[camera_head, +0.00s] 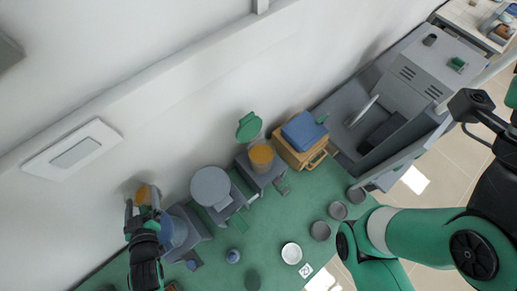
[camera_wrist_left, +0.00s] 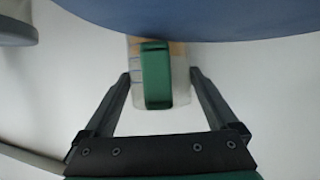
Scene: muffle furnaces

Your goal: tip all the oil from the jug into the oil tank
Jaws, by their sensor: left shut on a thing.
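The jug (camera_head: 144,194), clear with amber oil in it, is at the lower left in the head view, by the wall. My left gripper (camera_head: 142,213) is shut on it. In the left wrist view, the jug (camera_wrist_left: 181,92) with its green handle (camera_wrist_left: 156,75) sits between my two fingers (camera_wrist_left: 159,78); a blue round thing hides its far end. A clear cylinder of amber oil with a raised green lid, seemingly the oil tank (camera_head: 261,157), stands mid-bench, well to the right of the jug. My right arm shows at the right, but no right fingertips show.
Between jug and tank stand a blue round-topped device (camera_head: 177,231) and a grey round-topped device (camera_head: 210,187). Right of the tank is a wooden box with a blue top (camera_head: 303,131), then a grey furnace (camera_head: 400,90). A white dish (camera_head: 291,253) and several grey cups lie at the bench front.

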